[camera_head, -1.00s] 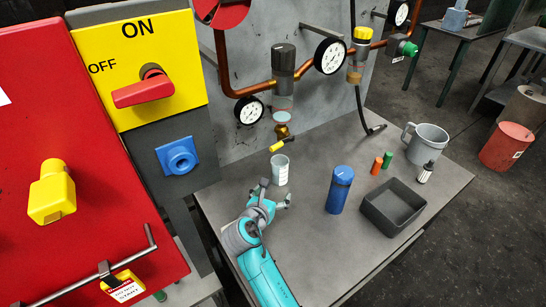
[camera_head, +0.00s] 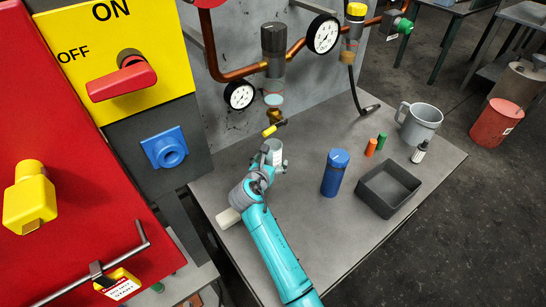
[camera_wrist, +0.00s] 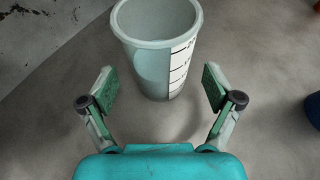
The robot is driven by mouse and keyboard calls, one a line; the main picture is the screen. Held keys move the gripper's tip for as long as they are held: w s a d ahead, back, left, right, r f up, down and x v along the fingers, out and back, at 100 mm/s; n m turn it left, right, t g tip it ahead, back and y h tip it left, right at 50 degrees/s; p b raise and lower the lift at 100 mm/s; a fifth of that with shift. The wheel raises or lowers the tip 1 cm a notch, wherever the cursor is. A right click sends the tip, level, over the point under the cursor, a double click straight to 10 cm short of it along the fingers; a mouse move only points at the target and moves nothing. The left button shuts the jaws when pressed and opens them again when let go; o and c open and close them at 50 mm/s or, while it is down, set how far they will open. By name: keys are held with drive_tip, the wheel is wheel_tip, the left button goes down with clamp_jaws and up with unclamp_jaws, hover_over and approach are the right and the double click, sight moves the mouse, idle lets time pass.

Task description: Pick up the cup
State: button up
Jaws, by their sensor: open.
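The cup (camera_wrist: 145,52) is pale grey-green, open at the top, with a white strip of black graduation marks. It stands upright on the grey table, just beyond my fingers in the wrist view. The cup looks empty. In the head view the cup (camera_head: 277,150) is partly hidden behind my gripper (camera_head: 266,168). I cannot tell from that view whether they touch; in the wrist view they are apart.
A blue canister (camera_head: 335,174), a dark tray (camera_head: 398,207), orange (camera_head: 371,147) and green (camera_head: 382,141) cylinders, a small bottle (camera_head: 419,153) and a grey jug (camera_head: 420,122) stand to the right. A pale block (camera_head: 228,217) lies left of my arm.

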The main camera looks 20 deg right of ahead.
drive_tip(key=shift+x, duration=1.25)
drive_tip(key=c, duration=1.5)
drive_tip(key=shift+o, duration=0.2)
drive_tip(key=shift+r, duration=0.1)
